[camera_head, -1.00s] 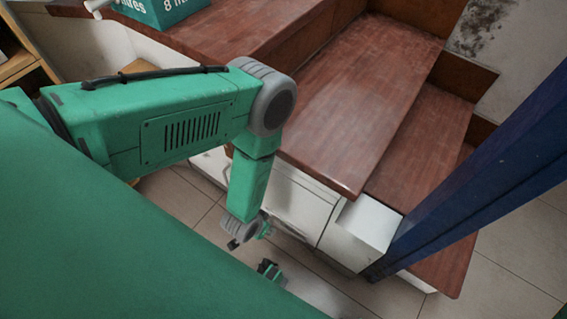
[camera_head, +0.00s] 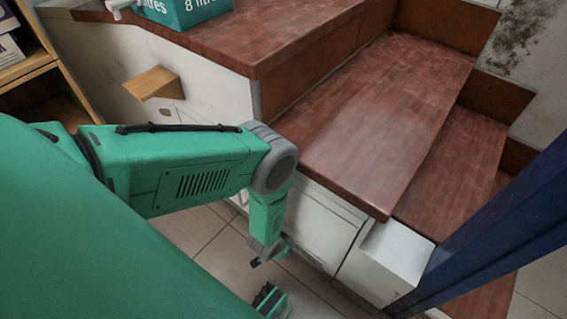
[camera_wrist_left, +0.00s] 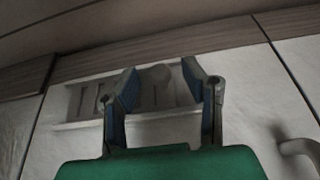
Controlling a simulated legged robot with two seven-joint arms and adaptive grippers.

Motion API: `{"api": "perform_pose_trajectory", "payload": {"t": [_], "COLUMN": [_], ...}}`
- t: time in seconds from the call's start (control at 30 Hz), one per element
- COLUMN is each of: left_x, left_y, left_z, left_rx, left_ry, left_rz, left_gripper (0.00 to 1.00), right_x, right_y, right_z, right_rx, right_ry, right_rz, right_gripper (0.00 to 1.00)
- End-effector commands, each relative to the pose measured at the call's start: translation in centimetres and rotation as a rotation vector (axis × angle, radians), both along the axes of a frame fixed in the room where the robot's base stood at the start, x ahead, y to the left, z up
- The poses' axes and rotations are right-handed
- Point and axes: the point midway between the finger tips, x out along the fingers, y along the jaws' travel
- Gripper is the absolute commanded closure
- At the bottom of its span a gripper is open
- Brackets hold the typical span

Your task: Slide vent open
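The vent (camera_wrist_left: 88,98) is a pale rectangular plate with upright slots, set in a white panel under a wooden edge, in the left wrist view. A rounded grey lump shows on it between my fingers. My left gripper (camera_wrist_left: 166,82) is open and empty, its two dark fingers apart in front of the vent. They cover part of it, and I cannot tell whether they touch it. In the head view, my left arm (camera_head: 200,170) reaches down beside the white front under the stairs. The vent cannot be made out there. My right gripper is not in view.
Red-brown wooden steps (camera_head: 385,130) overhang the white front. A white block (camera_head: 392,262) and a dark blue post (camera_head: 510,235) stand at the right. A wooden wedge (camera_head: 153,84) sticks out at the left. A curved handle (camera_wrist_left: 298,148) is right of the vent.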

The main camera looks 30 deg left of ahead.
Motion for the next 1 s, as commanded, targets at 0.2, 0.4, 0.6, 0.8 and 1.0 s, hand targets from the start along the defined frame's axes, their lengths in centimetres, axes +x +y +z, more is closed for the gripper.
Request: {"api": "perform_pose_trajectory", "payload": {"t": [0.2,0.4,0.6,0.8,1.0], "left_x": [0.2,0.2,0.2,0.3,0.3], "left_y": [0.0,0.0,0.1,1.8,1.9], "left_z": [-0.3,-0.3,-0.3,-0.3,-0.3], "left_rx": [-0.002,-0.003,-0.001,-0.001,0.000], "left_ry": [0.000,0.000,0.000,0.000,0.000], "left_rz": [0.000,0.000,0.001,0.003,0.002], "left_gripper": [0.62,0.90,1.00,1.00,1.00], "right_x": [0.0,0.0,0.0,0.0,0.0], "right_y": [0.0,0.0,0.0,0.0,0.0], "right_z": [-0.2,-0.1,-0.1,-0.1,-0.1], "right_rx": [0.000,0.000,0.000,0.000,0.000], "right_ry": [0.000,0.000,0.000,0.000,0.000], "right_rz": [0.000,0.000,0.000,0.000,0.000], "right_gripper": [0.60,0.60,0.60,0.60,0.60]}}
